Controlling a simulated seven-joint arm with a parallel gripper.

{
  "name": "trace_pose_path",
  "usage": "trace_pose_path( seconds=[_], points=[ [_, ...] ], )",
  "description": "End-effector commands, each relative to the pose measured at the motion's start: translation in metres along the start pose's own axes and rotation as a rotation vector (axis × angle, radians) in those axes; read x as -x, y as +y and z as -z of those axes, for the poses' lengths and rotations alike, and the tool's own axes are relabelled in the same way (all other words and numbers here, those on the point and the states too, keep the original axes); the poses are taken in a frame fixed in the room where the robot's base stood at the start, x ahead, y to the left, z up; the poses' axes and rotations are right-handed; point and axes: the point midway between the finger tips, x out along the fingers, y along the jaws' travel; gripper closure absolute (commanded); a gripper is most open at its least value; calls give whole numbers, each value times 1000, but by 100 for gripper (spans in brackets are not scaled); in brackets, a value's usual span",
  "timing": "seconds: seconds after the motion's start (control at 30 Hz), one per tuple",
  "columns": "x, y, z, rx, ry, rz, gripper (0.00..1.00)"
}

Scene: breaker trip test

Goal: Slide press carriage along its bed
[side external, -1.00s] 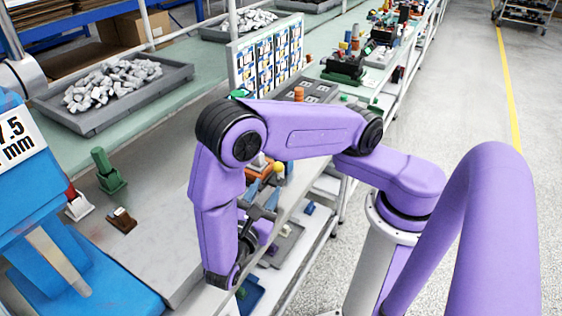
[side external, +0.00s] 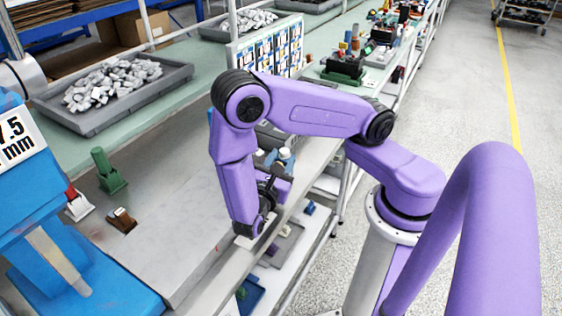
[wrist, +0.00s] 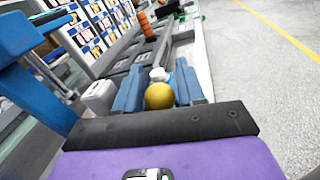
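My gripper (wrist: 159,82) shows in the wrist view as two blue fingers held apart. A round yellow knob (wrist: 160,96) sits in the gap between them, its edges close to both fingers. I cannot tell whether they press on it. A white rounded piece (wrist: 158,74) shows just beyond the knob, and also in the side view (side external: 284,153). In the side view, my gripper (side external: 276,160) is at the bench's right edge, partly behind my wrist. The yellow knob is hidden there. I cannot make out the press carriage or its bed for certain.
A blue press (side external: 50,215) marked 7.5 mm stands at the left. A green clamp (side external: 108,172) and brown block (side external: 122,220) stand on the grey bench plate. A grey tray of metal parts (side external: 110,90) and a labelled board (side external: 268,52) are behind. The plate's middle is clear.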

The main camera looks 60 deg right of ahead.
Motion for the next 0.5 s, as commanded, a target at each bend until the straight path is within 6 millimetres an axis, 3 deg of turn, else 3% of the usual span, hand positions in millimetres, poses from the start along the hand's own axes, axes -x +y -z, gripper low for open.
trace_pose_path(
  seconds=[0.07, 0.17, 0.2, 0.5],
  points=[
    [0, 0, 0, 0, 0, 0, 64],
    [0, 0, 0, 0, 0, 1, 97],
    [0, 0, 0, 0, 0, 1, 100],
    [9, 2, 1, -1, 1, 0, 100]
  ],
)
